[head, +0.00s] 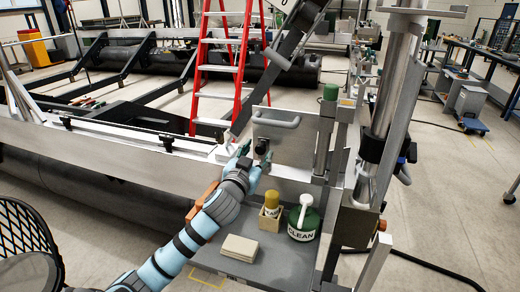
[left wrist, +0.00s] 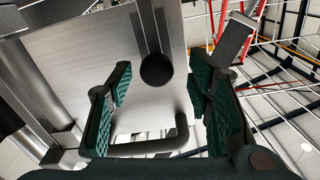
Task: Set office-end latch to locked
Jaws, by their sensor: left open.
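A grey metal plate (head: 292,145) stands upright past the workbench, with a curved grey handle (head: 276,122) on it. A black round knob on a dark bar (head: 262,146) is mounted on this plate and looks like the latch. In the left wrist view the knob (left wrist: 157,70) faces me, just beyond the fingertips and roughly between them. My left gripper (head: 250,163) is open and empty in front of the knob, with its green-padded fingers apart. I see no clear contact. I cannot read any locked or unlocked marking. My right gripper is out of view.
A grey shelf (head: 262,262) below my left arm holds a green CLEAN container (head: 303,226), a yellow-capped item in a wooden box (head: 270,216) and a beige block (head: 239,248). A metal post (head: 385,110) stands right; a red ladder (head: 237,60) stands behind.

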